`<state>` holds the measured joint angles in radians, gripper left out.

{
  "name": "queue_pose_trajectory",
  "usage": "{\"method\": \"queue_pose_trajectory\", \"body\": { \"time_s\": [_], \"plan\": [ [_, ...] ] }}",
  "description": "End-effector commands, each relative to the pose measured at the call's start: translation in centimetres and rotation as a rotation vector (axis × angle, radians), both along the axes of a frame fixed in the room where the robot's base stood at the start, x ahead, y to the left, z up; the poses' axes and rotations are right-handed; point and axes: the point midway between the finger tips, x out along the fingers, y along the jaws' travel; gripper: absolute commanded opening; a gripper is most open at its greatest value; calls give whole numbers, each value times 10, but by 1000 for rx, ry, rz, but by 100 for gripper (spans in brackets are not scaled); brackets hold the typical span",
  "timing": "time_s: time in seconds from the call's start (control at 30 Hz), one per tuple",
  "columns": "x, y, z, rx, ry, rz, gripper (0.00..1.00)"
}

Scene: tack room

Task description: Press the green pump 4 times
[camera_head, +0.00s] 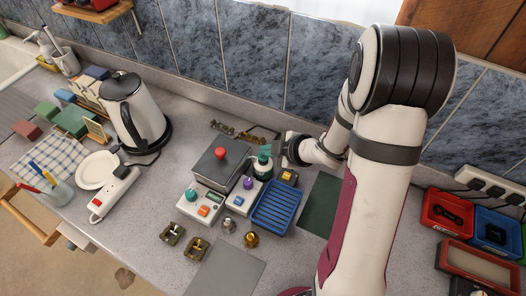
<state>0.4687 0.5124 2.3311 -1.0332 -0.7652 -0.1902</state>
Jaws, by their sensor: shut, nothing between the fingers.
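My gripper (277,147) reaches in from the right and is close beside the top of the pump. It is shut and small in this view. I cannot tell whether it touches the pump head.
A grey box with a red button (219,153) stands left of the pump. Two white control boxes (201,204) (243,196) and a blue rack (276,207) lie in front. A kettle (134,110) stands farther left. A grey mat (226,270) lies bare at the front.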

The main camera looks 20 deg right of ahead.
Motion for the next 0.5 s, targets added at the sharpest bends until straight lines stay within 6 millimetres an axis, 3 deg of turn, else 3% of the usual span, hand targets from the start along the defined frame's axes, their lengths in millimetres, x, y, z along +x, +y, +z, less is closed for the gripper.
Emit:
{"method": "queue_pose_trajectory", "body": {
  "time_s": [0.27,0.5],
  "plan": [
    [0,0,-1,0,0,0,0],
    [0,0,13,-1,-1,0,0]
  ]
}}
